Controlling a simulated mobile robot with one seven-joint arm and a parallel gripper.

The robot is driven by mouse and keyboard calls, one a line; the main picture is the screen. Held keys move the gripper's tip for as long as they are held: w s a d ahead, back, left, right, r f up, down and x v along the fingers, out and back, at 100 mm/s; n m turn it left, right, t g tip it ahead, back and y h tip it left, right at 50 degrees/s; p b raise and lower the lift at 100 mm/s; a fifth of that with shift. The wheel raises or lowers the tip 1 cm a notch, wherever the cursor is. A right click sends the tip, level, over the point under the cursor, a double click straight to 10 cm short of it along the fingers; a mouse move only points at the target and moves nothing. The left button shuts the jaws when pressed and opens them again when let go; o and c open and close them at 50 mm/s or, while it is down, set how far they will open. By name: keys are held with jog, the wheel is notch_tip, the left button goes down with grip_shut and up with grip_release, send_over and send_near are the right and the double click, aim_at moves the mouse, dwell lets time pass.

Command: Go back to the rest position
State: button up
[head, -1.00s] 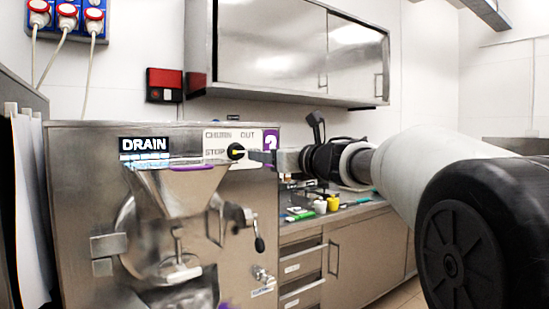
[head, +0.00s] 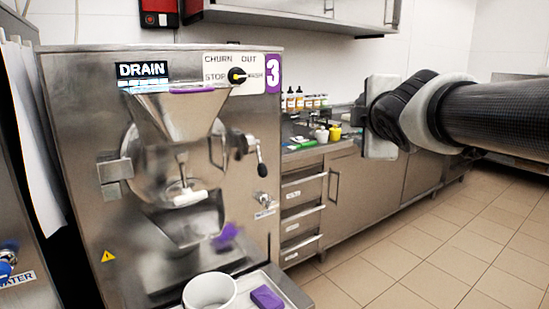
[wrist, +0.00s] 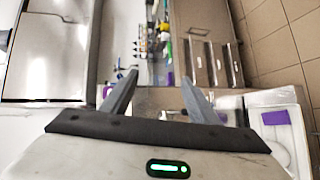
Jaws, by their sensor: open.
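My gripper (head: 368,115) is on the right in the head view, held in the air to the right of the batch freezer and clear of it. In the wrist view the two grey fingers (wrist: 157,82) stand apart with nothing between them. The steel batch freezer (head: 70,170) carries a purple number 3 label. Its display (head: 143,72) reads DRAIN. The black selector knob (head: 237,75) has a yellow mark and nothing touches it. In the head view the fingertips cannot be made out.
A white tub (head: 210,292) and a purple block (head: 266,298) sit on the tray in front of the freezer. A counter with drawers (head: 303,200), bottles (head: 295,100) and small jars stands behind. A wall cabinet (head: 290,16) hangs above. The tiled floor (head: 400,250) at right is clear.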

jog(key=s+a+f+m+g+y, duration=0.15)
jog(key=s+f+m+g, duration=0.35)
jog(key=s+f+m, duration=0.6)
jog(key=s+a+f+m+g, duration=0.3)
jog(key=s+f+m+g, duration=0.25)
jog(key=s+f, duration=0.9)
notch_tip(320, 180, up, 30)
jog(key=p, duration=2.7)
jog(key=shift+s+d+f+t+p, duration=0.25)
jog(key=shift+s+d+t+p, duration=0.1)
jog(key=shift+s+t, duration=0.1)
